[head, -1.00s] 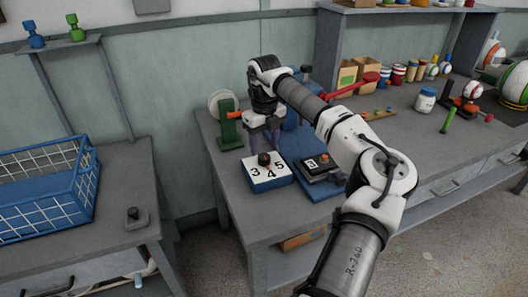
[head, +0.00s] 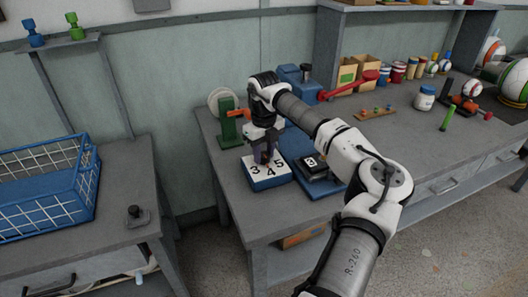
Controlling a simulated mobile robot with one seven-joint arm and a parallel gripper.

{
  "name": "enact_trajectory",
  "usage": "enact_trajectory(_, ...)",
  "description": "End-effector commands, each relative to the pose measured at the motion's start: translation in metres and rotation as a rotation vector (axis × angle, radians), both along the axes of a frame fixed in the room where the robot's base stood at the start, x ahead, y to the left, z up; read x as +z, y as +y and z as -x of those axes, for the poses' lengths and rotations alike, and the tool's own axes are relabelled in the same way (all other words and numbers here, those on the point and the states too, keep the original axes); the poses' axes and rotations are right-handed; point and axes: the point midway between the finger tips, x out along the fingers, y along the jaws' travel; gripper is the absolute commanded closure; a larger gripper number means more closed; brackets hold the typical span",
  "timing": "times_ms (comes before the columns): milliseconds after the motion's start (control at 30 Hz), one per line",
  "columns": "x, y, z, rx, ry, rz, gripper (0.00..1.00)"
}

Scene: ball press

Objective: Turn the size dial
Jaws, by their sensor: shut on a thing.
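The size dial is a small blue box (head: 268,184) with a white top marked 3, 4 and 5, near the front left corner of the grey workbench. My gripper (head: 264,160) points down over the box and is shut on the dark knob at the middle of its top. The fingers hide most of the knob, so I cannot tell where it points. The blue press (head: 306,184) stands just right of the box, with a dark block showing a number on its base and a red lever (head: 355,84) above.
A green stand (head: 229,127) with a pale wheel is close behind the box. Cardboard boxes, jars and balls fill the back and right of the bench. A blue wire basket (head: 40,188) is on the separate left table. A gap lies between the tables.

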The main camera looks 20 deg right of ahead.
Motion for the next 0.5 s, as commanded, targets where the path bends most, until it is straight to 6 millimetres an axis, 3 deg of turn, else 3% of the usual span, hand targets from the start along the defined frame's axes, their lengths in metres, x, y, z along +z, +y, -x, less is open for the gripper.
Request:
enact_trajectory(267, 0.0000, 0.0003, 0.0000, -0.029, 0.000, -0.001, 0.89)
enact_trajectory(500, -0.0003, -0.0002, -0.0003, -0.154, 0.001, 0.001, 0.89)
